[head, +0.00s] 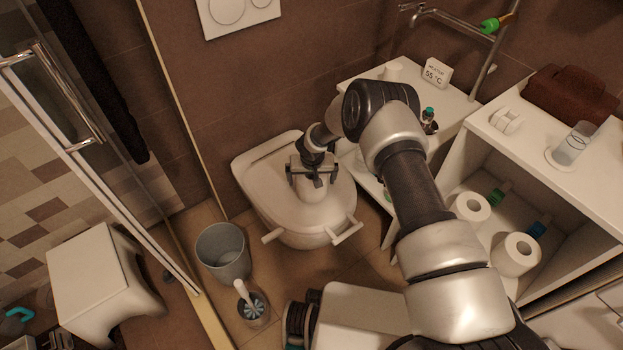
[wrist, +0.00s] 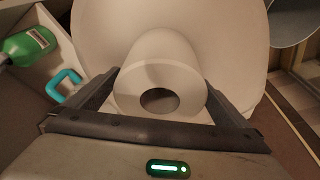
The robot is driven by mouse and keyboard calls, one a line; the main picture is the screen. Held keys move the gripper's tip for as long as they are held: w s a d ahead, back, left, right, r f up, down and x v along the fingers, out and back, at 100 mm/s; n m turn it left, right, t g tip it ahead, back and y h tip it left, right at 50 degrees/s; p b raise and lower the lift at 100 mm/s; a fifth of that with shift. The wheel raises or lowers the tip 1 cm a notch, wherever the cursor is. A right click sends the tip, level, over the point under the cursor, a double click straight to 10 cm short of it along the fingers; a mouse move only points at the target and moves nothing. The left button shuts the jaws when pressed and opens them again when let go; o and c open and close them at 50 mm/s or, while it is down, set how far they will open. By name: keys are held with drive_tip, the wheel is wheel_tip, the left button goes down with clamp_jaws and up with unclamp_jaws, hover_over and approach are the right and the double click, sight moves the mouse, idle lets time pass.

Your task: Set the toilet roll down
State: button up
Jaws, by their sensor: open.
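The toilet roll (head: 313,190) is white and stands on the closed toilet lid (head: 272,200) in the head view. In the wrist view the toilet roll (wrist: 160,75) shows its end and dark core hole toward the camera, with the pale lid (wrist: 240,60) beneath it. My gripper (head: 312,170) is over the lid, pointing down, with its fingers open on either side of the roll. In the wrist view both fingers of my gripper (wrist: 160,88) reach down beside the roll; whether they touch it is hard to tell.
A grey bin (head: 222,255) and a toilet brush (head: 250,302) are on the floor. A white stool (head: 95,275) stands at left beyond the glass panel.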

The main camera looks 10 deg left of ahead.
drive_tip(key=d+r+p, duration=0.1)
drive_tip(key=d+r, duration=0.2)
drive_tip(key=r, duration=0.7)
drive_tip(key=s+d+r+p, duration=0.1)
drive_tip(key=d+r, duration=0.2)
drive_tip(key=r, duration=0.7)
drive_tip(key=d+r+p, duration=0.1)
drive_tip(key=d+r, duration=0.2)
drive_tip(key=r, duration=0.7)
drive_tip(key=s+d+r+m+t+h, duration=0.1)
drive_tip(key=s+d+r, duration=0.2)
drive_tip(key=d+r, duration=0.3)
drive_tip(key=s+d+r+m+t+h, duration=0.1)
drive_tip(key=s+d+r, duration=0.25)
drive_tip(key=r, duration=0.55)
drive_tip(key=s+d+r, duration=0.7)
drive_tip(key=s+r, duration=0.2)
drive_tip(key=s, duration=0.2)
drive_tip(key=s+d+r+m+y, duration=0.1)
drive_tip(key=s+d, duration=0.2)
drive_tip(key=s, duration=1.1)
drive_tip(key=shift+r, duration=0.25)
drive_tip(key=shift+d, duration=0.1)
